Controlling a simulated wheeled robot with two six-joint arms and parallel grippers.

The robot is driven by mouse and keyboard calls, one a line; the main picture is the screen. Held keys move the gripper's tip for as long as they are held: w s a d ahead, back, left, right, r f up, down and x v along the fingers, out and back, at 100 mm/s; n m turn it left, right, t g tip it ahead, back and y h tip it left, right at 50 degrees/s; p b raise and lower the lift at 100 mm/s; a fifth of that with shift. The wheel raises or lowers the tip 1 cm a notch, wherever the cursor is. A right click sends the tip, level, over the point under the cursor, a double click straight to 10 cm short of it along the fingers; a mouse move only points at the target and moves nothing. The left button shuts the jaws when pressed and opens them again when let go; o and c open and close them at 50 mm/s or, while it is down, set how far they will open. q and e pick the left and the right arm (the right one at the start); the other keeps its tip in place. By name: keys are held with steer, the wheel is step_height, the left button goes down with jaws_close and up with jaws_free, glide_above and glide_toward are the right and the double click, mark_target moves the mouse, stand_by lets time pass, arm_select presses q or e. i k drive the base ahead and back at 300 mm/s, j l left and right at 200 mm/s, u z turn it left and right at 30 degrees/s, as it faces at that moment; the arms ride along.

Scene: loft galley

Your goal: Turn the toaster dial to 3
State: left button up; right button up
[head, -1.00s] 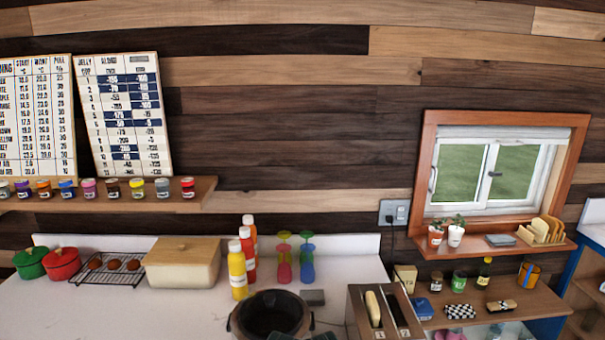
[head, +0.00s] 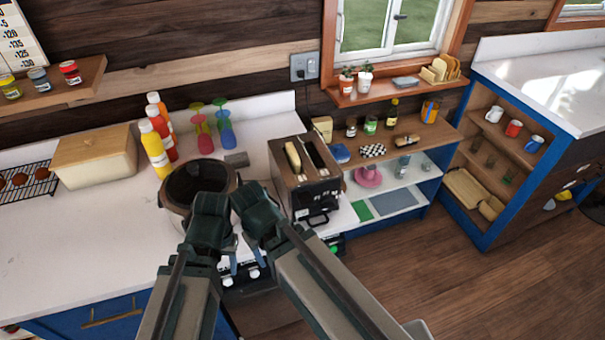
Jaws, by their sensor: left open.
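The toaster (head: 278,160) stands on the counter right of the pot, with a brown and dark body and a pale bread slice (head: 293,157) in its left slot. Its dark front face (head: 317,198) carries small light marks, too small to read. I cannot make out the dial or its setting. My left gripper (head: 211,204) is open in front of the pot, left of the toaster and apart from it. My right gripper (head: 247,197) is beside it, nearer the toaster's front left; its jaws cannot be made out.
A bread box (head: 95,160) is at left. A shelf unit (head: 430,135) with jars adjoins the toaster's right. The counter's front left is clear.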

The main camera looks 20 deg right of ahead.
mark_target(326, 203)
steer(key=z, duration=1.7)
steer(key=k+l, duration=0.4)
steer(key=k, duration=0.2)
